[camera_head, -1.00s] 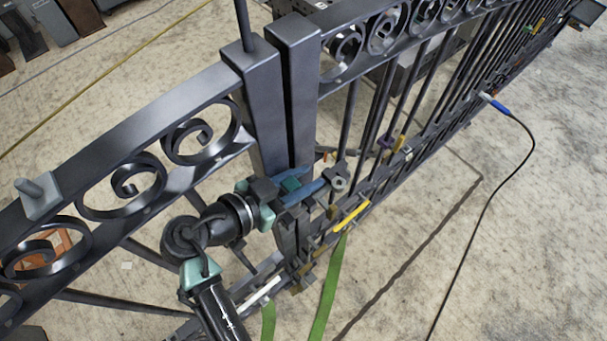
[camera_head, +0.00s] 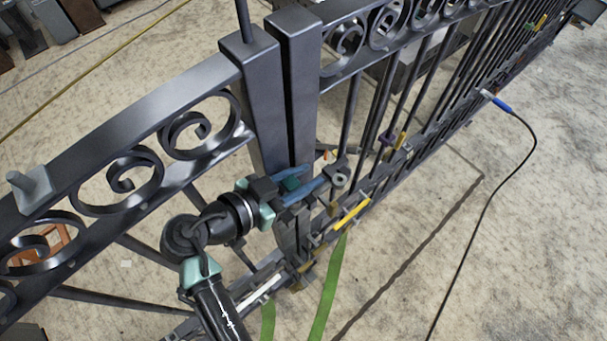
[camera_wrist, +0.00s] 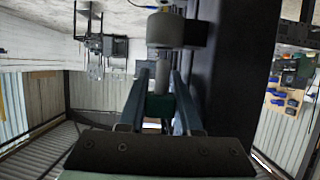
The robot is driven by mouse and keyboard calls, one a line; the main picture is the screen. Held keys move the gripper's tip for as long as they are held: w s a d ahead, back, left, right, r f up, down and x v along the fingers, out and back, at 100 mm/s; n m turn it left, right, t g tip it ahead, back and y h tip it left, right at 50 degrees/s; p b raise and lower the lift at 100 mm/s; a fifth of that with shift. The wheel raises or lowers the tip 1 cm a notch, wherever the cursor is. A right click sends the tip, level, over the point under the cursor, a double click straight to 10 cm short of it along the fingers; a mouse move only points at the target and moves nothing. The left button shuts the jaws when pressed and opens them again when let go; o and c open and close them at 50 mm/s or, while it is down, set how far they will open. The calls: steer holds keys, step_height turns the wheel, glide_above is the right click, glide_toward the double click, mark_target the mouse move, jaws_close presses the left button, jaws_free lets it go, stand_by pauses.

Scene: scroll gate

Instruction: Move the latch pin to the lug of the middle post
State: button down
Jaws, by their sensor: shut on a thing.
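My gripper (camera_head: 312,184) reaches from the lower left, in front of the two dark middle posts (camera_head: 280,90). Its blue fingers are shut on a grey pin, which I take to be the latch pin (camera_wrist: 162,76); in the wrist view it stands between the fingers (camera_wrist: 160,98). A round grey piece (camera_wrist: 166,28) sits just beyond the fingertips beside a dark upright. A grey ring-like piece (camera_head: 341,180) also shows at the fingertips in the head view. I cannot tell whether it belongs to the pin or a lug.
The left gate leaf (camera_head: 150,95) has scrolls and a grey lug with a peg (camera_head: 28,187). The barred right leaf (camera_head: 400,95) runs to the upper right. Green straps (camera_head: 328,290) and a black cable (camera_head: 490,210) lie on the floor. The floor at right is mostly open.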

steer(key=shift+f+b, duration=1.45)
steer(key=shift+b, duration=0.2)
stand_by(0.6)
steer(key=c, duration=0.5)
jaws_free()
steer(key=shift+c, duration=0.2)
steer(key=shift+r, duration=0.1)
steer(key=b+v, duration=0.3)
steer(key=v, duration=1)
steer(key=shift+s, duration=0.1)
steer(key=shift+s+d+f, duration=0.1)
steer(key=shift+f, duration=0.15)
